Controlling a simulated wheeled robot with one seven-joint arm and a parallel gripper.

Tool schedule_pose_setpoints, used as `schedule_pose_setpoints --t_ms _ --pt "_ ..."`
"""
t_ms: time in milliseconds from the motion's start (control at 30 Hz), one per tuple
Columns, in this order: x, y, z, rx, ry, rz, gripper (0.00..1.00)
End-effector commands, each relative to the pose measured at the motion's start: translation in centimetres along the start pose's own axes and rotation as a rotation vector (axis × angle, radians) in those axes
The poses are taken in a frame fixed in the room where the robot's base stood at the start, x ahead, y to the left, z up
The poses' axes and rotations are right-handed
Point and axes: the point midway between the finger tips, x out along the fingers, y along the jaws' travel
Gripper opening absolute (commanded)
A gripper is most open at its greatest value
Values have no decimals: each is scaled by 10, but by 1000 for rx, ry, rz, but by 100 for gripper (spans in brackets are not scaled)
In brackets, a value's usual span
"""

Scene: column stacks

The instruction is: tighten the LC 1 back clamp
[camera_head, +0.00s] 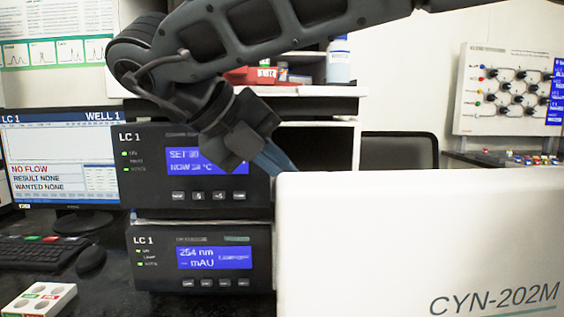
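My gripper (276,160) reaches down from the top of the view, past the right end of the upper LC 1 unit. Its blue-grey fingers point down and right, and their tips are hidden behind the large white panel marked CYN-202M (425,235). I cannot tell whether the fingers are open or shut, or on anything. The upper LC 1 unit (145,180) shows SET and NOW in °C, partly covered by my arm. The lower LC 1 unit (155,265) shows 254 nm and mAU. The LC 1 back clamp does not show.
At left are a monitor (60,150) reading LC 1, WELL 1, NO FLOW, a keyboard (40,252), a mouse (91,260) and a small white block with coloured spots (38,299). A shelf (300,91) behind holds a white bottle (338,62). The white panel blocks the lower right.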

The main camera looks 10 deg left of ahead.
Motion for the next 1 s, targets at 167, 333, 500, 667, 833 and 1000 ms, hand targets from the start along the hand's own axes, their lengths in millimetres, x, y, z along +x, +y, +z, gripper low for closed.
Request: schedule_pose_setpoints --t_ms 167,333,500,667,833,1000 --pt "1 1 0 -6 2 -18 0" --pt "2 1 0 -7 3 -19 0" --pt "2 1 -1 -8 3 -18 0" --pt "1 1 0 -8 2 -17 19" --pt "1 1 0 -7 1 -17 30" --pt "0 1 0 -7 1 -16 30"
